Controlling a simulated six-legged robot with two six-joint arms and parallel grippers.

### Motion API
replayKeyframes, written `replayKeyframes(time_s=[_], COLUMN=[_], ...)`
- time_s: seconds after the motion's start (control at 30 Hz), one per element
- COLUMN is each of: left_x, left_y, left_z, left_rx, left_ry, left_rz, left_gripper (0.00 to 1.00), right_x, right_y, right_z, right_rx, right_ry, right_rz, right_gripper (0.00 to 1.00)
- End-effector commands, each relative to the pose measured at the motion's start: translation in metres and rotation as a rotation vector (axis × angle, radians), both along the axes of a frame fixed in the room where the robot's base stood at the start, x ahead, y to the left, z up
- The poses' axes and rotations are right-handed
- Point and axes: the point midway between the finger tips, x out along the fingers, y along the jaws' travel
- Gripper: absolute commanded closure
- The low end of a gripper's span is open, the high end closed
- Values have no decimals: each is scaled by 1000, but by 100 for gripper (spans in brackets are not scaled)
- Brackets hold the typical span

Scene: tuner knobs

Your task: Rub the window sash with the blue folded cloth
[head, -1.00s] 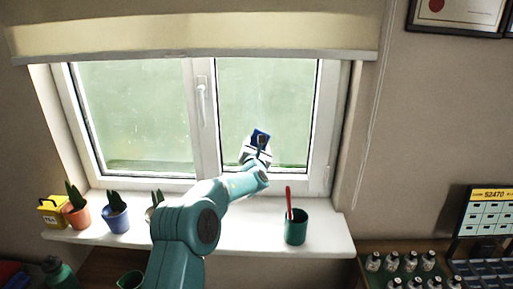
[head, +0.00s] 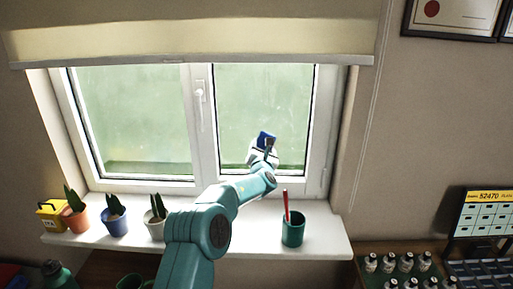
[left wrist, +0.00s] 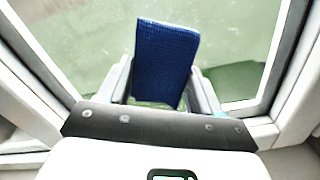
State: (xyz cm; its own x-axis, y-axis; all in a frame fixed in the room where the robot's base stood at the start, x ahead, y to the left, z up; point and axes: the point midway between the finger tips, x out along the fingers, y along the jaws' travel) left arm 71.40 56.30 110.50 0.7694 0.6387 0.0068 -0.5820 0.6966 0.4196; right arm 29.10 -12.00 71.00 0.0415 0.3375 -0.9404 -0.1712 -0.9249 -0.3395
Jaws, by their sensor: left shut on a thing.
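The blue folded cloth (head: 266,138) is held up in front of the right pane of the window. It shows large in the left wrist view (left wrist: 166,60), standing between the fingers. My left gripper (head: 264,149) is shut on it, one finger on each side. The white window sash (head: 324,125) frames the glass behind the cloth; its bars also show in the left wrist view (left wrist: 278,62). I cannot tell whether the cloth touches the glass. My arm hides part of the sill. My right gripper is not in view.
On the white sill (head: 325,238) stand a yellow box (head: 52,214), several potted plants (head: 116,222) and a green cup (head: 293,231) with a red stick. The window handle (head: 200,92) is on the middle bar. A blind (head: 190,38) hangs above. Small bottles (head: 405,263) stand at lower right.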

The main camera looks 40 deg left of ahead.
Motion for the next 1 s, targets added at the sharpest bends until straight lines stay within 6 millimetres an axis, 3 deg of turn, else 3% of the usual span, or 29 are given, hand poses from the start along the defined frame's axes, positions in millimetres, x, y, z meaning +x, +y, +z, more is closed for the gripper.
replayKeyframes(time_s=[0.63,1.0], left_x=[34,31], left_y=[-36,-35], left_z=[2,-3], left_rx=[0,-1], left_ry=[0,-1], left_rz=[-1,1], left_gripper=[74,74], right_x=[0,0], right_y=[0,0], right_z=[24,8], right_rx=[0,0], right_ry=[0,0], right_rz=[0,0], right_gripper=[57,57])
